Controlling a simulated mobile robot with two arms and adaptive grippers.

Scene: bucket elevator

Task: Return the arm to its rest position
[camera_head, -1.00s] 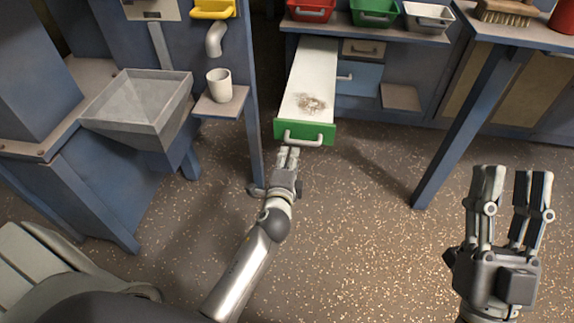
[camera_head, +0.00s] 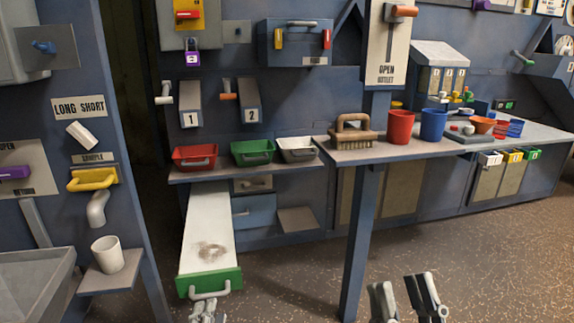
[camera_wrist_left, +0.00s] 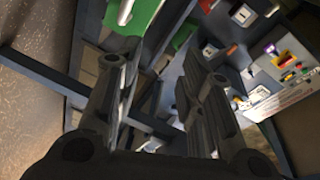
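My left gripper (camera_head: 208,314) shows at the bottom edge of the head view, just below the handle (camera_head: 209,290) of a pulled-out drawer with a green front (camera_head: 210,281). In the left wrist view its fingers (camera_wrist_left: 158,85) stand apart with nothing between them. The green drawer front (camera_wrist_left: 133,18) shows there at the top, beyond the fingers. My right gripper (camera_head: 405,298) is at the bottom edge, right of centre, with its fingers apart and empty. Most of both arms is out of the head view.
The open drawer juts out below a shelf with red (camera_head: 195,157), green (camera_head: 252,152) and white (camera_head: 298,149) trays. A table post (camera_head: 360,240) stands between my grippers. A white cup (camera_head: 108,254) sits on a small ledge at left. The speckled floor (camera_head: 480,260) is clear at right.

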